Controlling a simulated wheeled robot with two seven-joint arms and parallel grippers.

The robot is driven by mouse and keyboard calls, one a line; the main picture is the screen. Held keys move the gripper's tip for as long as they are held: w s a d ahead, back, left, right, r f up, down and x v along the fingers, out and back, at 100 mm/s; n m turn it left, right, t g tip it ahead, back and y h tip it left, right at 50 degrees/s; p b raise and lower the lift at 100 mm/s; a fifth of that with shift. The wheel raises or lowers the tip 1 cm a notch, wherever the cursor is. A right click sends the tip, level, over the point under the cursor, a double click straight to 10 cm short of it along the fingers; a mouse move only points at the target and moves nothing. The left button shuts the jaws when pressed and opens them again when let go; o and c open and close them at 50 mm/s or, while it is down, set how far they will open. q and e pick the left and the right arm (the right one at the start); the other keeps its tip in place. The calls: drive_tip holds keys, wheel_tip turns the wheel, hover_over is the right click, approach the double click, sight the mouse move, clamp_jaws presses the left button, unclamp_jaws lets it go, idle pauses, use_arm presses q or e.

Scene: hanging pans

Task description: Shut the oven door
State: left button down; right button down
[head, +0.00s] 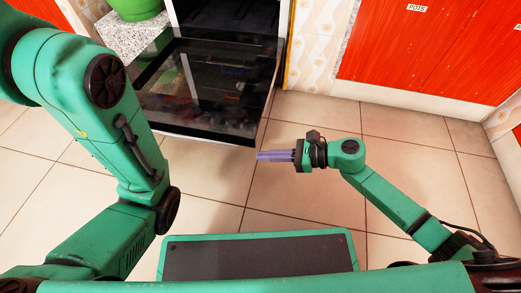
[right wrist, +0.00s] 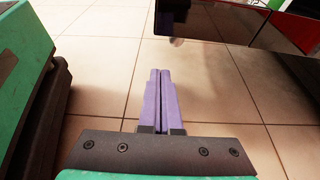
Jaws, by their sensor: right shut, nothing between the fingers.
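The oven door (head: 205,85) hangs open, lowered in front of the oven (head: 235,18), with its dark glass facing up. In the right wrist view, the dark door (right wrist: 210,18) crosses the top, beyond the fingertips. My right gripper (head: 259,156) is shut and empty, its purple fingers together and pointing left. It is near the door's front right corner, over the floor; the fingers look apart from the door. It also shows in the right wrist view (right wrist: 160,72). My left arm is on the left, but its gripper is out of view.
Red cabinets (head: 420,50) stand along the wall at the right. A speckled counter (head: 128,32) with a green pot (head: 135,8) is left of the oven. The tiled floor (head: 310,205) is clear in front of and right of the door.

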drive_tip(key=r, duration=0.1)
drive_tip(key=a+r, duration=0.1)
drive_tip(key=r+b, duration=0.1)
drive_tip(key=shift+w+a+r, duration=0.15)
drive_tip(key=shift+w+a, duration=0.2)
drive_tip(key=shift+a, duration=0.05)
drive_tip(key=shift+r, duration=0.1)
